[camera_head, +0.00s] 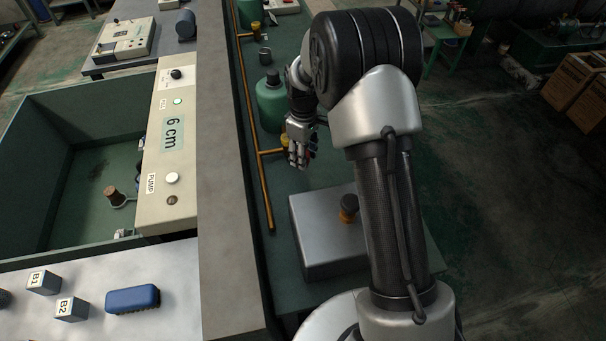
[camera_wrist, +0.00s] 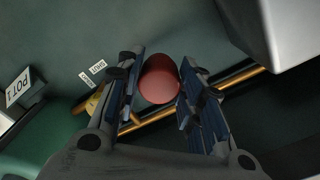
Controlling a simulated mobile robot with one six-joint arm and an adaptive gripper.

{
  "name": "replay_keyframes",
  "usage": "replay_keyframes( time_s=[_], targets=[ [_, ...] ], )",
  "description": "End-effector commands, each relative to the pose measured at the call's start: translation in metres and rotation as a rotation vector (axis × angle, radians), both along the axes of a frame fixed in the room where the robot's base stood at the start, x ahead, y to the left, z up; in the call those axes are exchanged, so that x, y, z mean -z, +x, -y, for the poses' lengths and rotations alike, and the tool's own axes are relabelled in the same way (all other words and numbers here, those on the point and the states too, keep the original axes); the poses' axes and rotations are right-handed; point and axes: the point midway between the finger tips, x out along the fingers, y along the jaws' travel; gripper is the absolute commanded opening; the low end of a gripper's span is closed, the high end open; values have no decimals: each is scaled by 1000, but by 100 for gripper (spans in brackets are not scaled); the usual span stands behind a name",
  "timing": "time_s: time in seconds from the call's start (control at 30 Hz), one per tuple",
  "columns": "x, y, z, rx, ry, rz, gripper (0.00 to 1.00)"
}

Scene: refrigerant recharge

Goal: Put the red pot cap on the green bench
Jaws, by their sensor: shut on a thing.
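The red pot cap (camera_wrist: 159,80) is a round, dull red piece between my gripper's two fingers in the wrist view. My gripper (camera_wrist: 157,95) is shut on it. In the head view my gripper (camera_head: 300,155) points down over the green bench (camera_head: 285,195), beside the brass pipe. The cap is mostly hidden there by the fingers. The bench top also shows behind the cap in the wrist view (camera_wrist: 190,30). I cannot tell how far the cap is above the bench.
A grey metal box (camera_head: 318,225) with a dark-topped brass fitting stands in front of my gripper. A green bottle (camera_head: 270,105) is just behind, and an orange-brass pipe (camera_head: 251,110) runs along the left. A POT 1 label (camera_wrist: 18,87) shows in the wrist view.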

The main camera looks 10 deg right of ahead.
Motion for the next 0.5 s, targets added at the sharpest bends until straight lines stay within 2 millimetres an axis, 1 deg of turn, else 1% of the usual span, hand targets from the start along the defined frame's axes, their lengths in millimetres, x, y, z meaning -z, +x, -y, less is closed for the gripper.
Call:
replay_keyframes(
  time_s=[0.03,0.13,0.2,0.37,0.5],
  targets=[
    [17,-1,0,0,0,-3,11],
    [36,-1,0,0,0,-1,11],
    [44,0,0,0,0,-1,11],
    [53,0,0,0,0,0,11],
    [70,-1,0,0,0,-1,11]
  ],
)
